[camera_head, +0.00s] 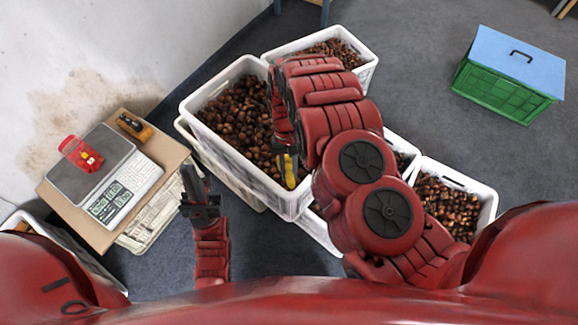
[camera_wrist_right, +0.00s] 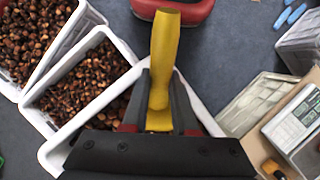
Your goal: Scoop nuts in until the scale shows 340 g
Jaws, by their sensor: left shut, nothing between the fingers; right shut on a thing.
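A scale (camera_head: 92,170) stands on a cardboard-topped stack at the left; its display is too small to read. My right gripper (camera_head: 286,150) is shut on a yellow-handled scoop (camera_head: 290,170) over the large white crate (camera_head: 195,112) of chestnuts. The yellow handle also shows in the right wrist view (camera_wrist_right: 164,60); I cannot tell whether the scoop holds nuts. My left gripper (camera_head: 191,178) is shut and empty, between the scale stack and the large crate.
More white crates of chestnuts stand behind (camera_head: 368,75) and at the right (camera_head: 488,200) of the large crate. An orange and black tool (camera_head: 134,126) lies beside the scale. A green crate with a blue lid (camera_head: 510,65) stands far right. Grey floor is clear around it.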

